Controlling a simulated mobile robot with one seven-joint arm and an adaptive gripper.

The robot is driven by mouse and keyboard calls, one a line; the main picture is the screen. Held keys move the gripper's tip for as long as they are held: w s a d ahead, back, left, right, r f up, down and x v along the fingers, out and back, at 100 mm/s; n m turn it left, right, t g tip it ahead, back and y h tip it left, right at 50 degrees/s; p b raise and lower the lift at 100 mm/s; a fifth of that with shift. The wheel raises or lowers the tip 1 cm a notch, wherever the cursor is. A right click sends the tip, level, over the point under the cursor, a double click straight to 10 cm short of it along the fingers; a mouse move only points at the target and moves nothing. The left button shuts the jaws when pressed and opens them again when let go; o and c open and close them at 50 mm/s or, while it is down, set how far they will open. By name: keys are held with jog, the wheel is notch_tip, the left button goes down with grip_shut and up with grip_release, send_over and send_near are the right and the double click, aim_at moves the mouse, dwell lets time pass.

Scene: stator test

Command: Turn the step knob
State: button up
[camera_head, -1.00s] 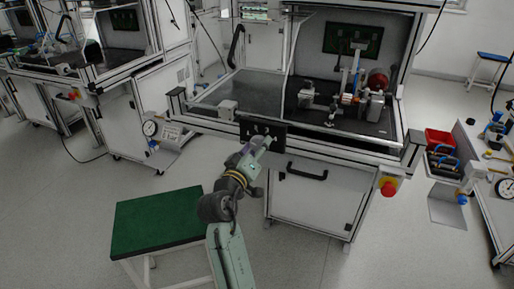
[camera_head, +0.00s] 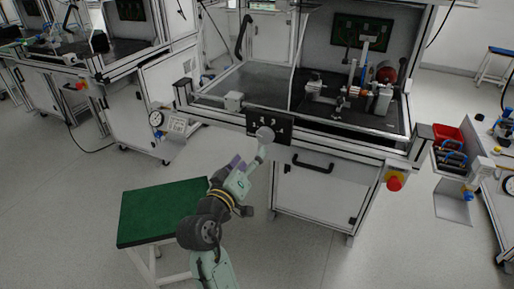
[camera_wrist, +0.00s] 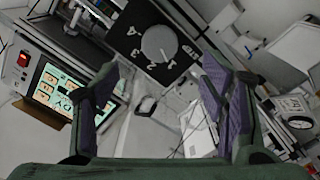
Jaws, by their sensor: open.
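The step knob (camera_wrist: 159,43) is a round light-grey dial on a black panel with white numerals. In the wrist view it sits at the upper middle, beyond my fingertips. My gripper (camera_wrist: 160,68) is open, with its two purple-padded fingers well apart on either side and nothing between them. The fingers are not touching the knob. In the head view the black panel (camera_head: 284,129) is on the front edge of the test bench (camera_head: 230,75).
A lit green display (camera_wrist: 58,88) is at left in the wrist view. The bench has a black drawer handle (camera_head: 313,165) and a red emergency button (camera_head: 394,183). A green-topped stool (camera_head: 165,210) stands left of my arm.

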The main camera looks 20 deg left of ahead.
jog(key=shift+s, duration=1.25)
